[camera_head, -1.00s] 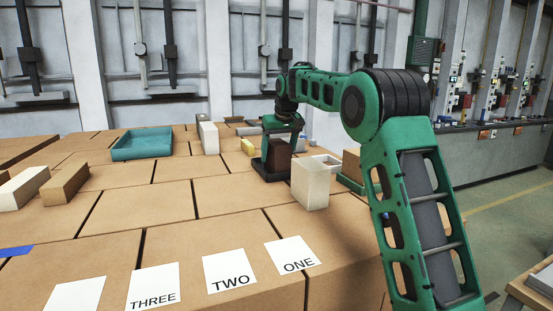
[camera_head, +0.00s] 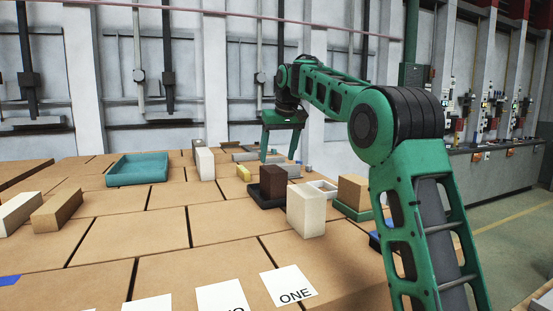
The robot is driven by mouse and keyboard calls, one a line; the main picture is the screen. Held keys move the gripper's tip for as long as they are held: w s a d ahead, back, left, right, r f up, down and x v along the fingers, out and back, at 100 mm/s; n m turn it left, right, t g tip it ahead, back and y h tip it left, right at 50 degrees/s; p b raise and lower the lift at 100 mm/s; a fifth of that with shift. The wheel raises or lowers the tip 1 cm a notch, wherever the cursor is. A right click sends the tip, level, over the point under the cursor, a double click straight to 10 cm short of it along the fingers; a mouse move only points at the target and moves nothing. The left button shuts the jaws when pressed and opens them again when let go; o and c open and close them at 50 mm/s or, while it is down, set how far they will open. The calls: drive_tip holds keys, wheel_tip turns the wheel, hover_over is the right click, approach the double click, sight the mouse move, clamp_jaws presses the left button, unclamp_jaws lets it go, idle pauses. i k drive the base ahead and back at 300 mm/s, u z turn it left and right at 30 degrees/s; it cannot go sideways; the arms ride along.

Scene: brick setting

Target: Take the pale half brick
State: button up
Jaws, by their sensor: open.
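A pale, cream block (camera_head: 306,211), likely the pale half brick, stands upright on the box-topped surface right of centre. It is in front of a dark brown block (camera_head: 273,181) on a black tray (camera_head: 265,202). My gripper (camera_head: 281,157) is open and empty, pointing down above and behind the dark brown block. Its two green fingers are spread apart and it is clear of the pale block. A longer pale brick (camera_head: 18,212) lies at the far left, and a tall whitish block (camera_head: 205,163) stands farther back.
A tan block (camera_head: 353,192) sits on a green tray (camera_head: 351,212) at the right. A brown brick (camera_head: 57,211) lies at left. A teal tray (camera_head: 139,177), a small yellow piece (camera_head: 243,172) and grey cylinders stand farther back. White label cards (camera_head: 289,287) lie in front. The middle left is clear.

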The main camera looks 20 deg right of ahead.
sight(306, 206)
drive_tip(key=k, duration=1)
